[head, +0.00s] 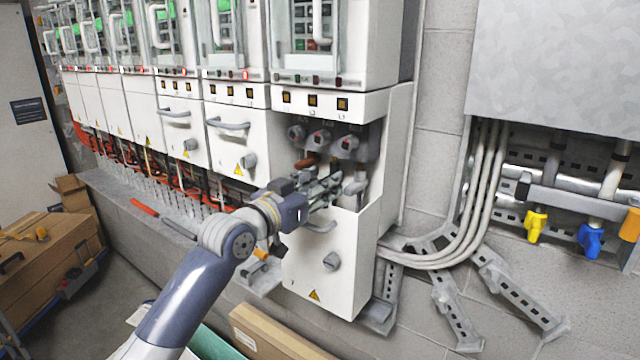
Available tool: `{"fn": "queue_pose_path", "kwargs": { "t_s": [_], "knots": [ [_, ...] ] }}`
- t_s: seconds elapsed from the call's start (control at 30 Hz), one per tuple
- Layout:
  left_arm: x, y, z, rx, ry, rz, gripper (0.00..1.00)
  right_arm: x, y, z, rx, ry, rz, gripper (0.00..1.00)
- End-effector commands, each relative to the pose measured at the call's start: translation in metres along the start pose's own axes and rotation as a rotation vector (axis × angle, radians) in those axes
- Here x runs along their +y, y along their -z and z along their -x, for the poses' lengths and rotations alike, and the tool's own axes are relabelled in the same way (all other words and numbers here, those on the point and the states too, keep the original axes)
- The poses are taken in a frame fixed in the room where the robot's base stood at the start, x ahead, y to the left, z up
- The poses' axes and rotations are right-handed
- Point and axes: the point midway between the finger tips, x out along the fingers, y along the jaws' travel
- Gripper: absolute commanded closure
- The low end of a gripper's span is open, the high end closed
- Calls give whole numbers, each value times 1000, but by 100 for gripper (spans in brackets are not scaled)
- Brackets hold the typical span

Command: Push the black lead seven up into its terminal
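The open bay of the nearest cabinet (372,215) shows three grey round terminals with red marks: left (297,132), middle (320,139) and right (347,144). A brown-orange piece (304,164) sits under the left one. My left gripper (332,187) reaches into this bay from the lower left, below the terminals. Its fingers are small and overlap grey parts, so I cannot tell whether they are open or hold anything. I cannot single out black lead seven; my gripper may hide it. My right gripper is not in view.
A row of white cabinets runs back to the left, with orange cables and a grey ledge (115,190) below. At right are grey cables (480,200), metal brackets (455,310) and yellow (535,225) and blue (590,240) parts.

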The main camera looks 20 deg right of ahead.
Motion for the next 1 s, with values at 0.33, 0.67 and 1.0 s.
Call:
{"fn": "queue_pose_path", "kwargs": {
  "t_s": [0.33, 0.67, 1.0],
  "knots": [
    [0, 2, 0, 0, 0, 0, 100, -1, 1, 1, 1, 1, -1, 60],
    [0, 26, 0, 1, 1, 0, 100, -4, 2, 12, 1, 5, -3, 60],
    [0, 26, 0, 1, 0, 0, 62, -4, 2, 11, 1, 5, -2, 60]
  ]
}}
